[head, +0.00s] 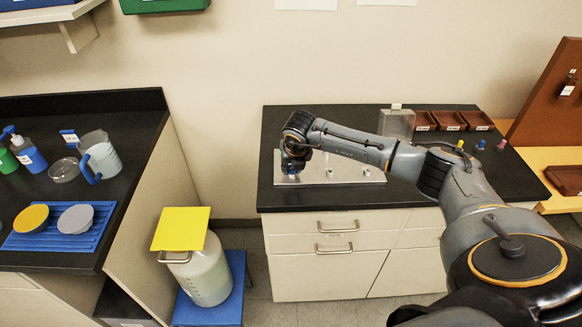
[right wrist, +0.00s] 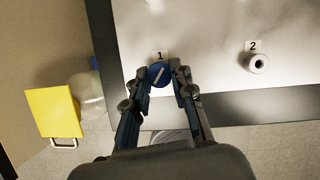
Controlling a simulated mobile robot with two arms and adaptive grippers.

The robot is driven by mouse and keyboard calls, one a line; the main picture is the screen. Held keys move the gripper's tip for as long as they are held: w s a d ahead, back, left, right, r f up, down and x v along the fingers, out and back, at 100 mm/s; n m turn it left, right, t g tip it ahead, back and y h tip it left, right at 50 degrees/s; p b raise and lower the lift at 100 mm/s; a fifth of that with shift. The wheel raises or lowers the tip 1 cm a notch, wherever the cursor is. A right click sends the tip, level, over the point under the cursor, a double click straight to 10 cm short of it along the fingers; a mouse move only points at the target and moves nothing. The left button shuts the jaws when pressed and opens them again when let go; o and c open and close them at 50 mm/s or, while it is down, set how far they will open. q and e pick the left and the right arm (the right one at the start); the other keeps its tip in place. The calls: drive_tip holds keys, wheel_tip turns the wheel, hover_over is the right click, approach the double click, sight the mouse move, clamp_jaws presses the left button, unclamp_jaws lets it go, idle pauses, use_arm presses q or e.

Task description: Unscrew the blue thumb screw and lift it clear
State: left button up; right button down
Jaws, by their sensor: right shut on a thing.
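The blue thumb screw (right wrist: 158,75) shows in the right wrist view as a round blue head with a pale line across it, in front of the label "1" on the metal plate (right wrist: 210,75). My right gripper (right wrist: 166,78) is shut on the screw head, one finger on each side. I cannot tell how far the screw is turned. In the head view my right gripper (head: 293,165) points down over the left part of the plate (head: 345,178) and hides most of the screw. My left gripper is out of view.
A pale socket (right wrist: 258,63) labelled "2" stands right of the screw. Brown trays (head: 450,120) and small coloured pegs (head: 481,144) sit at the back right of the black counter (head: 490,180). A jug with a yellow cover (head: 181,229) stands in the gap to the left.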

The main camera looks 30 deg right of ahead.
drive_tip(key=n, duration=0.2)
drive_tip(key=n+y, duration=0.1)
drive_tip(key=n, duration=0.1)
drive_tip(key=n+y, duration=0.1)
drive_tip(key=n, duration=0.1)
drive_tip(key=shift+d+n+t, duration=0.3)
drive_tip(key=shift+d, duration=0.05)
drive_tip(key=n+y, duration=0.2)
drive_tip(key=n, duration=0.2)
drive_tip(key=shift+w+r, duration=0.1)
drive_tip(key=n+g+y, duration=0.1)
drive_tip(key=n, duration=0.2)
drive_tip(key=shift+d, duration=0.1)
drive_tip(key=n, duration=0.2)
drive_tip(key=n+g, duration=0.1)
drive_tip(key=n, duration=0.1)
drive_tip(key=n+g+y, duration=0.1)
drive_tip(key=n, duration=0.1)
drive_tip(key=shift+w, duration=0.25)
drive_tip(key=n+g, duration=0.2)
drive_tip(key=n, duration=0.2)
drive_tip(key=shift+w, duration=0.1)
drive_tip(key=shift+f+n+g, duration=0.2)
drive_tip(key=shift+n+g, duration=0.1)
drive_tip(key=shift+n, duration=0.5)
drive_tip(key=c, duration=1.3)
unclamp_jaws()
drive_tip(key=shift+w, duration=0.1)
